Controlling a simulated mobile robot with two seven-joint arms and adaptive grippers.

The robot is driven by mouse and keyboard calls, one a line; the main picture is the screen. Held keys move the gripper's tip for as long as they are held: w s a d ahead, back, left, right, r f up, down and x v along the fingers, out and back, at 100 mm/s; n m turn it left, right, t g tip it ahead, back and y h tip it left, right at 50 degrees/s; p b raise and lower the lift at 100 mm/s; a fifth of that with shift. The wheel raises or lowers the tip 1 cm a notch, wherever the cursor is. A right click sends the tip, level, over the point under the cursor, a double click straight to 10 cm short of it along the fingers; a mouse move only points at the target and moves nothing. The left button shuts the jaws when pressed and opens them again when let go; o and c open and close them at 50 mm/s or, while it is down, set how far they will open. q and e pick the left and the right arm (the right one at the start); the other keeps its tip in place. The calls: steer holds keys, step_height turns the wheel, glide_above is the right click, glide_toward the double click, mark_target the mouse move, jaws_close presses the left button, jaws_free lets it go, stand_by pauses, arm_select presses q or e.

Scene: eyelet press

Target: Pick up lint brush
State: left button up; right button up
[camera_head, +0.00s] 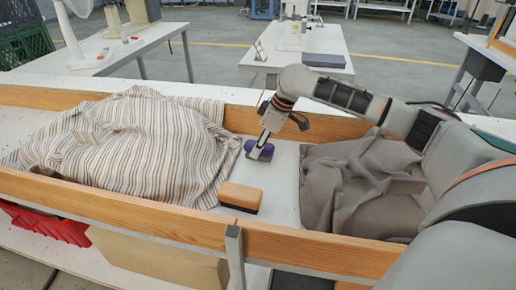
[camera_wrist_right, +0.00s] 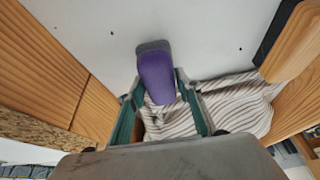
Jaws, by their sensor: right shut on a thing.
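A purple brush-like object (camera_head: 262,151) with a grey part is in the white trough, between the striped cloth and the grey-brown cloth. My right gripper (camera_head: 261,143) reaches down to it and is shut on it. In the right wrist view the purple object (camera_wrist_right: 157,78) sits between the two fingers (camera_wrist_right: 160,95). I cannot tell whether it touches the trough floor. A wooden-backed block with a dark underside (camera_head: 240,196) lies apart from it, nearer the front wall. My left gripper is not in view.
A striped cloth (camera_head: 130,145) is heaped at the left of the trough, and a grey-brown cloth (camera_head: 360,185) at the right. Wooden side walls (camera_head: 150,215) border the trough. A strip of bare white floor (camera_head: 283,185) shows between the cloths.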

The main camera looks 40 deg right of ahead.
mark_target(253, 141)
steer(key=r, duration=0.3)
steer(key=r+p, duration=0.1)
steer(key=r, duration=0.1)
steer(key=shift+w, duration=0.3)
step_height(253, 141, up, 3)
steer(key=shift+s+f+p, duration=0.1)
steer(key=shift+p, duration=0.35)
arm_select(q)
steer(key=p, duration=0.2)
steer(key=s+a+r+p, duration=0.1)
steer(key=p, duration=0.1)
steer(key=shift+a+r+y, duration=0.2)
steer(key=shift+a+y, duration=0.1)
arm_select(e)
step_height(253, 141, up, 12)
steer(key=shift+s, duration=0.15)
steer(key=shift+o, duration=0.7)
